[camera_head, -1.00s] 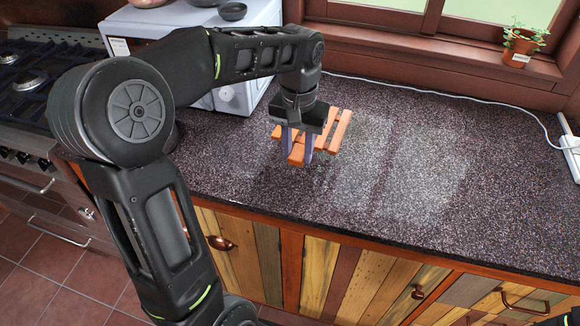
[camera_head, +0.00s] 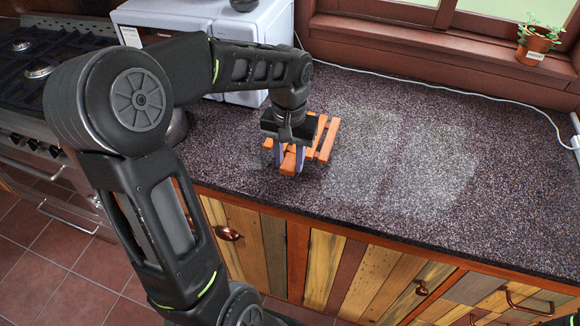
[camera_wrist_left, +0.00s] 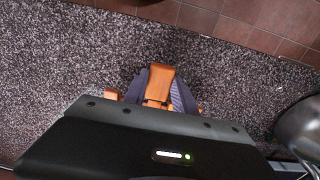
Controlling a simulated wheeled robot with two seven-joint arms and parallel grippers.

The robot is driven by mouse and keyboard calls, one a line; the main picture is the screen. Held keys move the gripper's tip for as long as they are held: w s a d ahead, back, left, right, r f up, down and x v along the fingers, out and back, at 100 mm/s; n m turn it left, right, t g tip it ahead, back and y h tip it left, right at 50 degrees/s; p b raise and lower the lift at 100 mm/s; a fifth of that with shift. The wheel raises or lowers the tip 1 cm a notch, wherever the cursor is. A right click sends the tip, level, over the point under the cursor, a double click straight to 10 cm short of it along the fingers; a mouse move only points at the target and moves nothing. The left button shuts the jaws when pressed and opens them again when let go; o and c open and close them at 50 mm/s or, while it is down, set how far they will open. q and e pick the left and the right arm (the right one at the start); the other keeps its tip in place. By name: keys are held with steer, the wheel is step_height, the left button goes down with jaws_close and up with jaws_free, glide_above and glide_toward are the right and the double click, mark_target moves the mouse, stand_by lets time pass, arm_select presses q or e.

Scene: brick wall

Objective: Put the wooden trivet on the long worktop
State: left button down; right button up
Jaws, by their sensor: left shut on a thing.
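The wooden trivet (camera_head: 325,140) is orange-brown and slatted. It is at the left part of the long worktop (camera_head: 420,190), which has a dark speckled top. My left gripper (camera_head: 290,160) points down over the trivet and is shut on one of its slats. In the left wrist view the trivet (camera_wrist_left: 160,80) shows between the two purple-grey fingers, with the rest hidden by the gripper body. The trivet is at or very near the worktop surface; I cannot tell whether it touches. My right gripper is not in view.
A white appliance (camera_head: 262,40) stands behind my left arm, and a stove (camera_head: 45,60) is at the far left. A potted plant (camera_head: 537,42) sits on the window sill. A white cable (camera_head: 440,90) runs along the back. The worktop's middle and right are clear.

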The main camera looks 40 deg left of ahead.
arm_select(q)
steer(key=shift+f, duration=1.85)
steer(key=shift+f, duration=0.15)
steer(key=c, duration=1)
jaws_free()
step_height(320, 180, up, 12)
steer(key=shift+r, duration=0.15)
